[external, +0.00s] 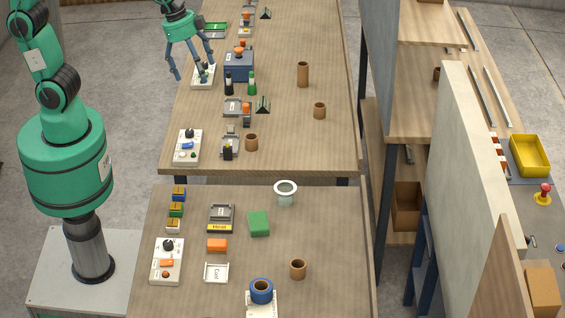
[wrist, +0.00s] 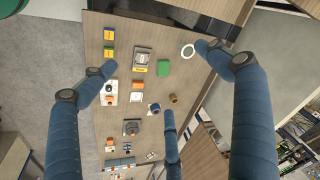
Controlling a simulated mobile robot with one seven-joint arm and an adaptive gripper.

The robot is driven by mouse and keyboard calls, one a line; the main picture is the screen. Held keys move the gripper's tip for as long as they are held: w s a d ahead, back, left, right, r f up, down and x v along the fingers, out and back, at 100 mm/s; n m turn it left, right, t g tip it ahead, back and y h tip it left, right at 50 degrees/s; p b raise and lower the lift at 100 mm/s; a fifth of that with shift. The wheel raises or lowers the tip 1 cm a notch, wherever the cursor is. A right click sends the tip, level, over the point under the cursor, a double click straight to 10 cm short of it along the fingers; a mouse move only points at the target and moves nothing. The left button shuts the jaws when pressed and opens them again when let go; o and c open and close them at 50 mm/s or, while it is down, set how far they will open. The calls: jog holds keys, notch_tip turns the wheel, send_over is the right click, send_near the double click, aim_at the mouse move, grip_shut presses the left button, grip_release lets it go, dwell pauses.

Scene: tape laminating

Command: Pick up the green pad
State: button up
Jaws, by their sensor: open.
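The green pad (external: 258,223) is a green block lying on the near wooden table, right of a grey device with a yellow label. In the wrist view the green pad (wrist: 163,68) lies below, between the spread fingers. My gripper (external: 192,72) is open and empty, with blue fingers spread. In the external view it hangs at the left edge of the far table, well apart from the pad. In the wrist view my gripper (wrist: 157,75) frames part of the table from above.
Near the pad are a white ring-topped cup (external: 286,192), an orange block (external: 217,245), a brown cup (external: 298,269) and a blue tape roll (external: 261,290). A control box (external: 167,261) stands at the left. The table right of the pad is mostly clear.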

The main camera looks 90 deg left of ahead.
jog(key=w+d+f+m+g+p, duration=0.15)
jog(key=w+d+f+m, duration=0.25)
jog(key=w+d+f, duration=0.6)
jog(key=m+g+p, duration=0.1)
jog(key=m+g, duration=0.1)
jog(key=m, duration=0.3)
send_over(254, 220)
notch_tip(254, 220, down, 16)
jog(key=shift+f+y, duration=0.2)
jog(key=shift+y, duration=0.1)
jog(key=shift+s, duration=0.1)
jog(key=shift+f, duration=4.25)
jog(key=shift+f, duration=0.15)
jog(key=shift+d+f+b, duration=0.1)
jog(key=shift+f+b, duration=0.2)
jog(key=shift+f, duration=2.15)
